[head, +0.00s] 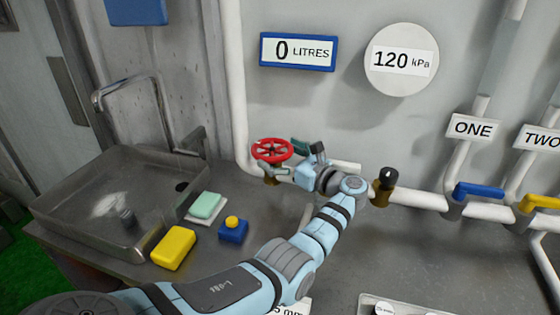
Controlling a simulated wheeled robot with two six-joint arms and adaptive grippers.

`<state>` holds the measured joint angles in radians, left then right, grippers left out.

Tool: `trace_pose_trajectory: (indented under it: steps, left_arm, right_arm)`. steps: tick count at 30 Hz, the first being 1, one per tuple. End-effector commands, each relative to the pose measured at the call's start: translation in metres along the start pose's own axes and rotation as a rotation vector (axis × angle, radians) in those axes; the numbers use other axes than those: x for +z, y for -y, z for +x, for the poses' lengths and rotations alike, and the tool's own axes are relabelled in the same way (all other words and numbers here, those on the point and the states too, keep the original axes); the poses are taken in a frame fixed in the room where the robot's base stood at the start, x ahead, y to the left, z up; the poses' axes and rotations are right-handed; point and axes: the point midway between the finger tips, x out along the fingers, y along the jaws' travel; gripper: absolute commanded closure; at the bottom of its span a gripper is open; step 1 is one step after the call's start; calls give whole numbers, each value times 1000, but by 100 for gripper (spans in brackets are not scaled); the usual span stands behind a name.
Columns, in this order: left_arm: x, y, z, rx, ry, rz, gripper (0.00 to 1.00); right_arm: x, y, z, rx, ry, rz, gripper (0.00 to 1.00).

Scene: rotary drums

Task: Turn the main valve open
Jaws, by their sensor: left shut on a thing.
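The main valve is a red handwheel (272,149) on a brass body, set on the white pipe in front of the back wall. My left gripper (294,160) reaches it from the right and is shut on the right side of the wheel's rim. The exact finger contact is small and partly hidden by the gripper itself. My right gripper is not in view.
A display (297,52) reads 0 LITRES and a round gauge (401,60) reads 120 kPa. A black-knobbed brass fitting (384,187), blue lever (478,191) and yellow lever (540,201) line the pipe to the right. Left are a sink (75,197), yellow block (174,248) and blue box (233,233).

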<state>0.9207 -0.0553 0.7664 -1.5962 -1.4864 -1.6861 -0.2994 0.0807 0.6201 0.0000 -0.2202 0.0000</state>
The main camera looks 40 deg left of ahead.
Motion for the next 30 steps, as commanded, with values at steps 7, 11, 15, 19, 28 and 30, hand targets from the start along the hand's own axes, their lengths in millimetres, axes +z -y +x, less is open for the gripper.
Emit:
trace_pose_trajectory:
  steps: [7,11,15,19,28,30]
  left_arm:
    - [-1,0,0,1,-4,3,34]
    - [-2,0,0,1,-4,3,0]
    - [-1,0,0,0,-3,3,0]
    - [-1,0,0,0,-2,2,0]
    - [45,0,1,0,-3,-3,0]
    - [64,0,1,1,-3,-3,0]
  right_arm:
    - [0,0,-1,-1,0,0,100]
    - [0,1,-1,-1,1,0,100]
    - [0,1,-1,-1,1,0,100]
    - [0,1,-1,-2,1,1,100]
    - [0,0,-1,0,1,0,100]
    - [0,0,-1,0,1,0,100]
